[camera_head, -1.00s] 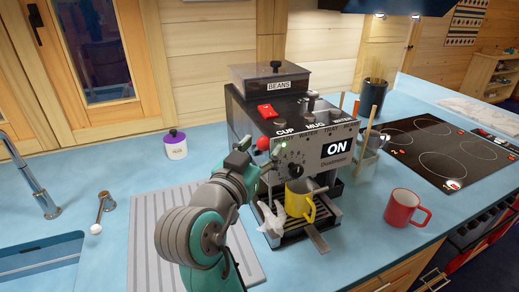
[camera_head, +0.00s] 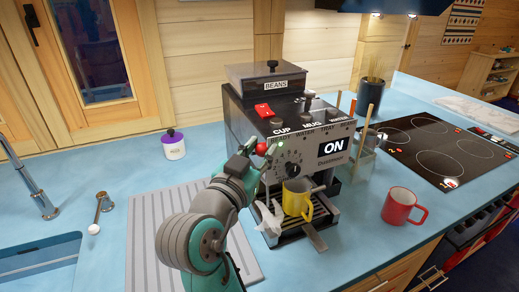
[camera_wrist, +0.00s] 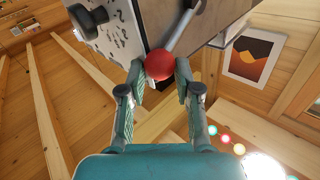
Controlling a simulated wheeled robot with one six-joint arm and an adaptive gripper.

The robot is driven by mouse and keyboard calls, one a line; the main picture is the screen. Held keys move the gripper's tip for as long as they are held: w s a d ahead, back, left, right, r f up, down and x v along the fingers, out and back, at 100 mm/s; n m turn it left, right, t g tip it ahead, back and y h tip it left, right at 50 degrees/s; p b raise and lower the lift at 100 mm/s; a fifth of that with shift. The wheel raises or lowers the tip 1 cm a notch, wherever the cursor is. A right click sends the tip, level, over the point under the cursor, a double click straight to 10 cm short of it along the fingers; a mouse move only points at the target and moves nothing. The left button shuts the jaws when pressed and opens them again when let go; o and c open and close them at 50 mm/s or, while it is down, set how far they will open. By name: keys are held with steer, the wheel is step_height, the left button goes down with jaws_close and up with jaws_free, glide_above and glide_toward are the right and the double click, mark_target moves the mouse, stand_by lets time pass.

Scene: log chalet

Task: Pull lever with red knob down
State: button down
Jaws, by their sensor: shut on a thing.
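The coffee machine (camera_head: 290,110) stands on the blue counter with its display reading ON. The lever's red knob (camera_head: 261,149) is on the left part of its front. In the wrist view the red knob (camera_wrist: 160,64) sits between the fingertips, with its grey metal lever (camera_wrist: 184,32) running up to the right towards the machine. My gripper (camera_head: 254,150) reaches in from the lower left and is shut on the knob; it also shows in the wrist view (camera_wrist: 160,78). My fingers partly hide the lever in the head view.
A yellow mug (camera_head: 297,197) stands on the machine's drip tray, with a crumpled white thing (camera_head: 269,218) beside it. A red mug (camera_head: 400,206) is to the right, before the black hob (camera_head: 430,150). A purple-lidded jar (camera_head: 174,146) and ribbed drainer (camera_head: 145,225) are left.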

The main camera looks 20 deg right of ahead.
step_height(320, 180, down, 6)
steer(key=m+t+h, duration=0.1)
steer(key=m+h, duration=0.4)
steer(key=m, duration=0.2)
steer(key=shift+s+a+f+m, duration=0.15)
steer(key=shift+s+a+m, duration=0.1)
steer(key=shift+a+m, duration=0.1)
steer(key=shift+f+h, duration=0.1)
steer(key=shift+h, duration=0.2)
steer(key=c, duration=0.8)
jaws_free()
steer(key=shift+s, duration=0.1)
steer(key=v, duration=1.2)
